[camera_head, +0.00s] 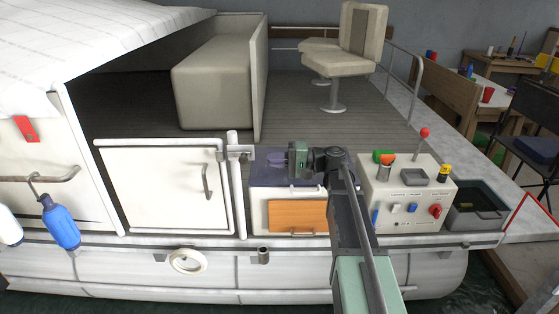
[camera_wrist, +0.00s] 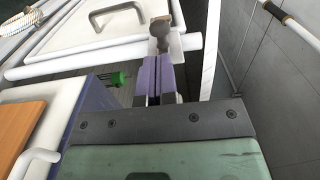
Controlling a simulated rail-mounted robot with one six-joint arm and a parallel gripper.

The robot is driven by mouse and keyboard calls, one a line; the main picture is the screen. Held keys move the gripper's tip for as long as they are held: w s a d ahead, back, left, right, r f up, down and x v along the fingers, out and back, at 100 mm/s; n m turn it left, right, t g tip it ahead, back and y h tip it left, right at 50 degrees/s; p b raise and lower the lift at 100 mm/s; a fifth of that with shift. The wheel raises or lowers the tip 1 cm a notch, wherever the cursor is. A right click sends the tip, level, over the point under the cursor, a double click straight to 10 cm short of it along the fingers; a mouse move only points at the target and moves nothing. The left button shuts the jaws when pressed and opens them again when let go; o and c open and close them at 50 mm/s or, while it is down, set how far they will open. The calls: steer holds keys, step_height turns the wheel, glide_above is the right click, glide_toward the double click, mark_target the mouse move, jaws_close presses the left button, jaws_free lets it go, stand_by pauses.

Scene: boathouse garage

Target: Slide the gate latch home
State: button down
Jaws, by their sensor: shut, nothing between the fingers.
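The white gate (camera_head: 160,185) stands upright in the boat's side, with a grey handle on its right part. The latch (camera_head: 240,154) is a grey bar fitting at the gate's upper right corner, beside the white post (camera_head: 232,185). In the wrist view its dark round knob (camera_wrist: 160,30) shows just beyond my fingertips. My gripper (camera_head: 272,159) is just right of the latch, its purple fingers pointing left towards it. The fingers (camera_wrist: 159,62) are shut together with nothing between them. Whether they touch the knob I cannot tell. How far the bolt reaches is unclear.
An orange-fronted cabinet (camera_head: 297,216) lies below my gripper. A control panel (camera_head: 408,205) with knobs and a red-topped lever stands to the right. In the wrist view a green-handled thing (camera_wrist: 112,79) lies left of the fingers. The deck (camera_head: 290,115) behind is mostly open.

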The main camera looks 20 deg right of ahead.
mark_target(247, 160)
steer(key=shift+x, duration=2.15)
steer(key=shift+x, duration=1.75)
steer(key=shift+d, duration=0.1)
steer(key=v, duration=0.7)
